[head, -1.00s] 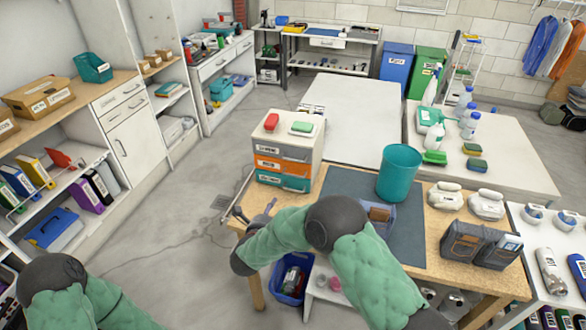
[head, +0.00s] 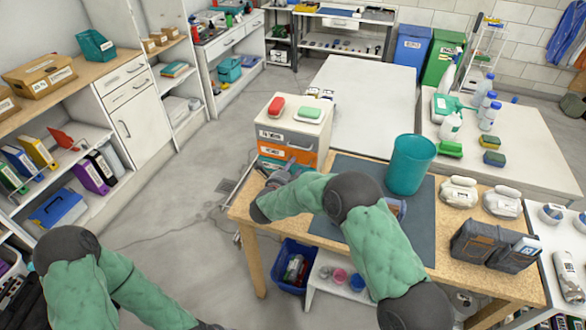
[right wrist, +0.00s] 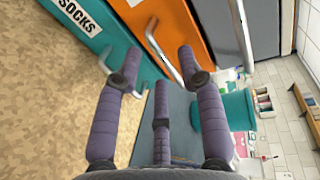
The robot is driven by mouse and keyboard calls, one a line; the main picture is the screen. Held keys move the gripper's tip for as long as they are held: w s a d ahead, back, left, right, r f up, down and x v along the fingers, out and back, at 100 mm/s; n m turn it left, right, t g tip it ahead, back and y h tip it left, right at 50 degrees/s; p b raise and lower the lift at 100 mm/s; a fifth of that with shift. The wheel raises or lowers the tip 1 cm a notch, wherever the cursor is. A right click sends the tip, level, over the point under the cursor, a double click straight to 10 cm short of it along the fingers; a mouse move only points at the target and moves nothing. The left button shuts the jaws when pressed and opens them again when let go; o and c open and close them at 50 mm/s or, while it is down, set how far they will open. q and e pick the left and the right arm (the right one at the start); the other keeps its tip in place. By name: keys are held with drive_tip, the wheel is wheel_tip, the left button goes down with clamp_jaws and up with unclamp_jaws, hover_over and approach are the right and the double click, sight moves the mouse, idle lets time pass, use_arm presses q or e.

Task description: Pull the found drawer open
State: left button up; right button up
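A small drawer unit (head: 297,124) stands on the wooden table, with a grey, an orange and a teal drawer. In the right wrist view the teal drawer (right wrist: 88,32) carries a label reading "SOCKS". The orange drawer (right wrist: 188,32) beside it has a metal bar handle (right wrist: 160,48). The drawers look shut. My right gripper (head: 285,172) is in front of the unit's lower part. In the right wrist view its fingers (right wrist: 158,75) are spread and empty, close to the teal and orange fronts. The left finger partly covers the teal handle; contact is unclear. My left gripper is out of view.
A red item (head: 277,106) and a green-topped item (head: 308,114) lie on the unit. A teal bin (head: 411,164) stands on the dark mat (head: 337,236) to the right. A blue crate (head: 293,268) is under the table. Floor left of the table is free.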

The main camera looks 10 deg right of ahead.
drive_tip(key=shift+x, duration=0.9)
clamp_jaws()
drive_tip(key=f+v, duration=0.2)
drive_tip(key=v, duration=1.1)
drive_tip(key=shift+s+a+f+p, duration=0.2)
drive_tip(key=shift+s+f+p, duration=0.1)
unclamp_jaws()
